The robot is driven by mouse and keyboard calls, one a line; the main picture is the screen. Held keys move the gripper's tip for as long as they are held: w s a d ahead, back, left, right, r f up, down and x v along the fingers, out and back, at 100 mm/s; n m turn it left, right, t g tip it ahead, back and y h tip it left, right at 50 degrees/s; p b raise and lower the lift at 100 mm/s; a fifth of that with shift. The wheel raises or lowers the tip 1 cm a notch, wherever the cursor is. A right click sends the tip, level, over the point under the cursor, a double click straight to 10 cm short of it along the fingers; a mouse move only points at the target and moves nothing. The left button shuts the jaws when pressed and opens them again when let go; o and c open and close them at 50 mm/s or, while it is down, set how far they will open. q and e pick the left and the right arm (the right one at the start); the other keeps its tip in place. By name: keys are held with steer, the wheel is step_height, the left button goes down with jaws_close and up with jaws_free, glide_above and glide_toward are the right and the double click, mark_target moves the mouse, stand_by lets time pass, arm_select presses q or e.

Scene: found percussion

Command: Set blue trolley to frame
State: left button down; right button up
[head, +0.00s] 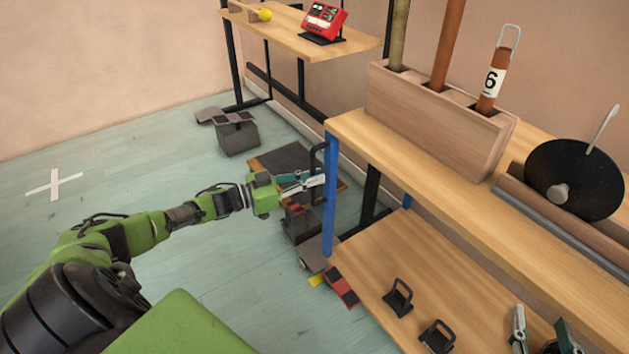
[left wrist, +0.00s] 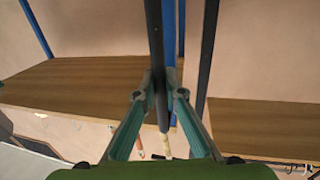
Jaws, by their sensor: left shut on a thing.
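The blue trolley has a blue corner post (head: 331,195), a wooden top (head: 395,150) and a wooden lower shelf (head: 390,265). A dark upright handle (head: 317,150) stands beside the blue post. My left gripper (head: 318,180) is shut on this handle; in the left wrist view its fingers (left wrist: 163,92) close around a dark bar (left wrist: 155,30), with a blue post (left wrist: 181,30) just behind. My right gripper (head: 540,315) is open and empty at the bottom right, over the lower shelf. I cannot tell which thing is the frame.
A black-legged table (head: 290,35) with a red device (head: 324,20) stands behind. A grey box (head: 238,135) and a dark low platform (head: 280,160) are on the floor. The trolley carries a wooden box (head: 430,115) of tubes and a black disc (head: 575,178). Floor at left is clear around a white cross (head: 55,184).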

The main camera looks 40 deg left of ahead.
arm_select(q)
steer(key=shift+w+a+r, duration=0.1)
steer(key=shift+a, duration=0.25)
steer(key=c, duration=2.1)
jaws_free()
steer(key=shift+a, duration=0.1)
steer(key=v, duration=1.2)
steer(key=shift+d, duration=0.2)
